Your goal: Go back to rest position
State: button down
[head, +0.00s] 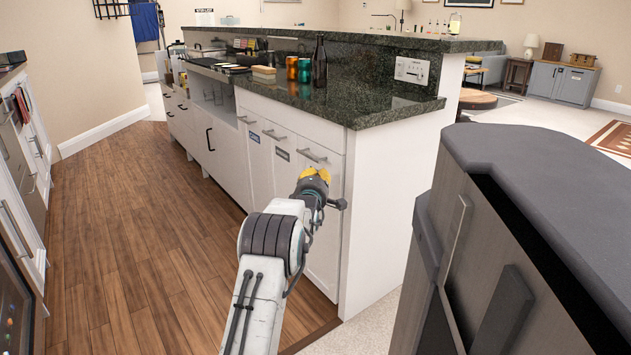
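My gripper (316,177) is at the end of my arm in the head view, in front of the white island cabinets (258,150). Its yellow part faces up and away from me. The fingers are small and partly hidden by my wrist, so I cannot tell whether they are open or shut. I see no object held in it. The gripper is below the level of the dark stone countertop (385,108).
A dark bottle (319,64), an orange can (292,67) and a green can (304,70) stand on the countertop. A grey-topped cabinet (540,170) is close on the right. More cabinets line the left edge. The wooden floor (135,240) between is clear.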

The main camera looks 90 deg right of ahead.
jog(key=shift+w+a, duration=0.15)
jog(key=shift+a, duration=1.7)
